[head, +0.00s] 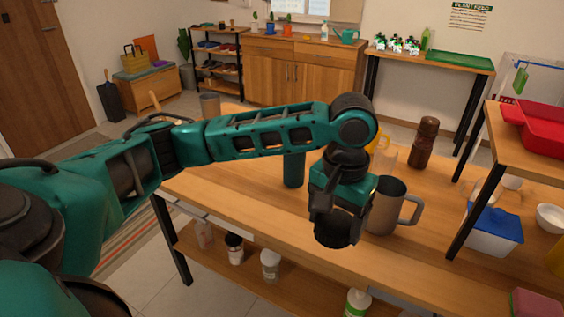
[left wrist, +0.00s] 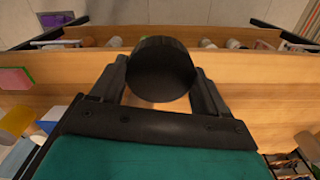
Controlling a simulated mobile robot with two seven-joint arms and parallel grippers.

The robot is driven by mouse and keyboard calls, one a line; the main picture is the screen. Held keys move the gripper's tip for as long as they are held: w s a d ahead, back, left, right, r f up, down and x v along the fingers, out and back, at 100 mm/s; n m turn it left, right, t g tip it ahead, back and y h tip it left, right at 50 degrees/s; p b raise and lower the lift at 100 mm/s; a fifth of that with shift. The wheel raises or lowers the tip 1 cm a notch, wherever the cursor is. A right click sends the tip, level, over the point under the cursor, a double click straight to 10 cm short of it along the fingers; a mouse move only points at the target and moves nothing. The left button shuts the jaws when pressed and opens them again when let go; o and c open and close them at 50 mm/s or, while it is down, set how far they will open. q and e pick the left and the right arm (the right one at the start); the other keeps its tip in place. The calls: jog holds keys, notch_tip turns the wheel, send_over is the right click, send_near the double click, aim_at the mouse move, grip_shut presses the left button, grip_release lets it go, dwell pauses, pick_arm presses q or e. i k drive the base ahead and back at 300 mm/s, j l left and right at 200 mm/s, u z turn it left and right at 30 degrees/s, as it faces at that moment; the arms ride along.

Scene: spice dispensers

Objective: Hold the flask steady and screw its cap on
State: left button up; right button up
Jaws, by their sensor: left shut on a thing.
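My left gripper (head: 328,208) is shut on a round black cap (head: 336,233) and holds it above the front part of the wooden table. In the left wrist view the cap (left wrist: 161,68) sits between the two fingers of the gripper (left wrist: 160,92). A dark teal cylinder that looks like the flask (head: 293,172) stands upright on the table, left of and behind the gripper, apart from the cap. My left arm hides its top. My right gripper is not in view.
A grey mug (head: 388,208) stands close to the right of my left gripper. A brown bottle (head: 423,145) and a yellow thing (head: 379,140) are behind it. A blue-and-white box (head: 494,230) is at the right. The table's left front is clear.

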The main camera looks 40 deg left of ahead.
aim_at(294, 164)
jog(key=u, duration=1.05)
